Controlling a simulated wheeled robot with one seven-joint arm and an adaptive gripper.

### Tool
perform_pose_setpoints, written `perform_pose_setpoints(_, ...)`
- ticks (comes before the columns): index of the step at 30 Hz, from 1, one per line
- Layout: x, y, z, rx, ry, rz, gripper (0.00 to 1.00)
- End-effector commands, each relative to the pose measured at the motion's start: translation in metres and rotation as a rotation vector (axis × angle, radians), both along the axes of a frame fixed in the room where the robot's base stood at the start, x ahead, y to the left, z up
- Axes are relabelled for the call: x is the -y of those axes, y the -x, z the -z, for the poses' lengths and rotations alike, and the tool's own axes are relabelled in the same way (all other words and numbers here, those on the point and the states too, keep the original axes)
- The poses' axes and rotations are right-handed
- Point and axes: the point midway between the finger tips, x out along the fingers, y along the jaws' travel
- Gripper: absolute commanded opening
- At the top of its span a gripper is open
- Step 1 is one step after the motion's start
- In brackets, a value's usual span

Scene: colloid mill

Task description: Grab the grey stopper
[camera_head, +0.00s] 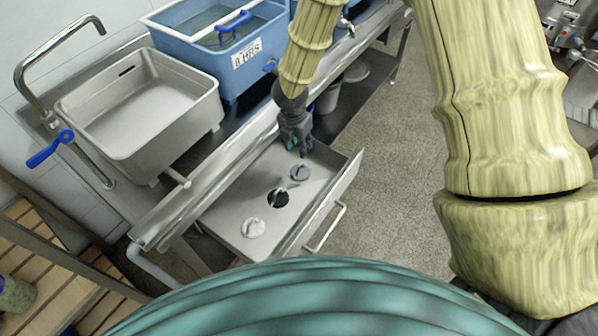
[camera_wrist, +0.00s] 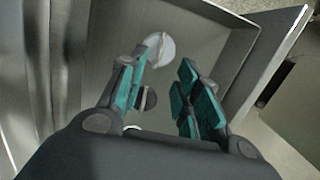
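The grey stopper (camera_head: 300,173) is a round disc with a raised grip, lying on the floor of an open steel drawer (camera_head: 226,212), nearest the far end. In the wrist view the grey stopper (camera_wrist: 166,50) shows just beyond the fingertips. A black stopper (camera_head: 278,198) and a white stopper (camera_head: 253,228) lie in a row nearer me. My gripper (camera_head: 300,148) points down into the drawer by the grey stopper. In the wrist view my gripper (camera_wrist: 163,68) is open, its teal-padded fingers apart with nothing held. The black stopper (camera_wrist: 150,99) is partly hidden behind the left finger.
The drawer's front wall with its handle (camera_head: 328,229) stands to the right of the stoppers. A steel sink (camera_head: 140,105) and a blue tub (camera_head: 205,55) are on the bench at the upper left. Open floor (camera_head: 395,160) lies right of the drawer.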

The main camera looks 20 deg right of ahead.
Motion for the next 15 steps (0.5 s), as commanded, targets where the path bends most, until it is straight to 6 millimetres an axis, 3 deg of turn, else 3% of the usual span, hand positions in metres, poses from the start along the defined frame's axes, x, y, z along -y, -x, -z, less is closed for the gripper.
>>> perform_pose_setpoints(15, 0.002, -0.007, 0.051, -0.006, 0.001, -0.001, 0.33)
